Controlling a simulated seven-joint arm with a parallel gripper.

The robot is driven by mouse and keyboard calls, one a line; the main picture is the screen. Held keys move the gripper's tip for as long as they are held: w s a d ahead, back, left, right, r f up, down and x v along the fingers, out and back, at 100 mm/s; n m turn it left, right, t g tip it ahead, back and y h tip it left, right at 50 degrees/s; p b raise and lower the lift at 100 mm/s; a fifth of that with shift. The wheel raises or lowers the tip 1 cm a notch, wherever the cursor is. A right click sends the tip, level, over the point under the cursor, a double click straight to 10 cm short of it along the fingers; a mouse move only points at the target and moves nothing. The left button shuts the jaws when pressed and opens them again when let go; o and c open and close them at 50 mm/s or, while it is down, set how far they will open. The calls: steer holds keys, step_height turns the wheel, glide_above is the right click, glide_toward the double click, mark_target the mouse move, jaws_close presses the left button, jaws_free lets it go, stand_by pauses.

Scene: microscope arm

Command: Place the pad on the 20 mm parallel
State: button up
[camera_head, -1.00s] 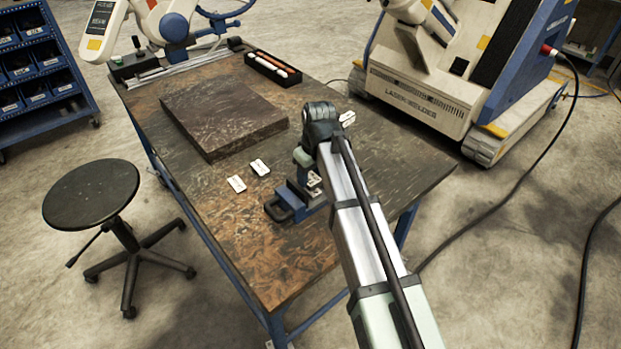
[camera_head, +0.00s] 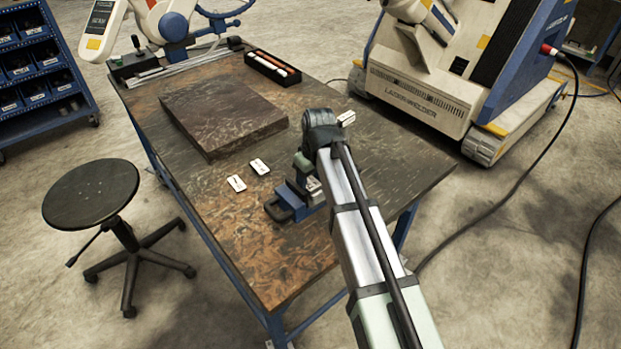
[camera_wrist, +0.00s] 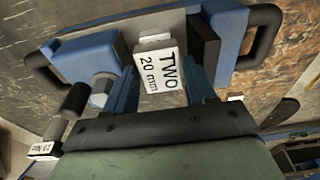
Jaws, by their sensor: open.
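A white block marked "TWO 20 mm" (camera_wrist: 161,72) sits at the blue vise (camera_wrist: 90,55) in the wrist view. A paler piece (camera_wrist: 153,41) shows at its far edge; I cannot tell whether it is the pad. My gripper (camera_wrist: 163,92) is open, with one blue finger on each side of the marked block; contact is unclear. In the head view the vise (camera_head: 283,208) stands on the table, partly hidden by my arm. The pad is not clearly identifiable in either view.
Two white labelled pieces (camera_head: 236,183) (camera_head: 259,166) lie left of the vise, and another (camera_head: 346,117) lies beyond my arm. A dark slab (camera_head: 222,115) and a pen tray (camera_head: 272,68) stand farther back. The table's front left (camera_head: 265,260) is clear.

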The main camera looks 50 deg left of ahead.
mark_target(314, 186)
step_height(314, 186, up, 12)
steer(key=d, duration=0.1)
steer(key=shift+d, duration=0.4)
